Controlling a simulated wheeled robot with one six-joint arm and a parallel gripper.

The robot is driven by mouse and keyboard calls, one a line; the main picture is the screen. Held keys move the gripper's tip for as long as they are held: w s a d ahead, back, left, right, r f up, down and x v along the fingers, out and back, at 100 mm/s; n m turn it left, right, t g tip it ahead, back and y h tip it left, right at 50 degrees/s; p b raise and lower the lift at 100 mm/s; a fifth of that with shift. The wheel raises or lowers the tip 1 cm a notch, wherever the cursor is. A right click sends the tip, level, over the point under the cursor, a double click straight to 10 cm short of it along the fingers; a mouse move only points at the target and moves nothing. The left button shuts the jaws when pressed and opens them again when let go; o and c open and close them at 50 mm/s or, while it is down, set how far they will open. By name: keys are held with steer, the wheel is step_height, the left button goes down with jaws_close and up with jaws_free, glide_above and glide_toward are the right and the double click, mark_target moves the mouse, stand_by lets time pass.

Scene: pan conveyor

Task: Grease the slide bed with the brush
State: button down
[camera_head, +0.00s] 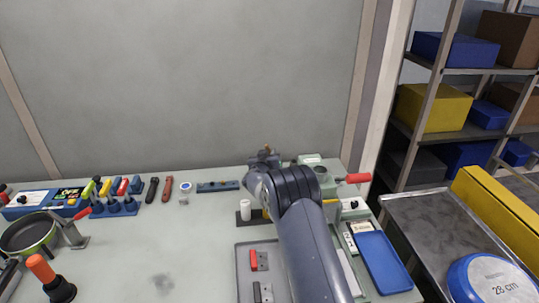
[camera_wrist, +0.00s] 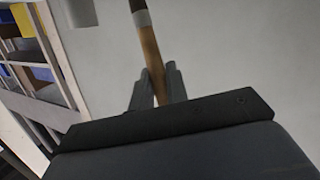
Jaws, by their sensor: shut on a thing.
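My gripper (camera_wrist: 157,86) is shut on the brush (camera_wrist: 150,48) in the wrist view. The brush has a wooden handle, a grey metal band and a dark end pointing up and out of the picture. A plain grey surface lies behind it. In the head view my arm reaches up to the back of the bench, with the gripper end small and hard to make out near the wall. A pale green machine (camera_head: 312,158) with a red handle (camera_head: 357,178) stands just right of my arm, partly hidden by it. I cannot tell which part is the slide bed.
A grey tray (camera_head: 241,262) with small parts and a blue tray (camera_head: 383,262) lie near my arm. Several tools line the bench's back edge. A pan (camera_head: 27,234) and an orange-handled tool (camera_head: 41,267) stand left. The bench's left middle is mostly clear. Shelves stand at right.

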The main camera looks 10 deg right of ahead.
steer(key=shift+f+b, duration=0.65)
steer(key=shift+b, duration=0.45)
stand_by(1.3)
steer(key=shift+r+b, duration=0.45)
steer(key=shift+r, duration=3.15)
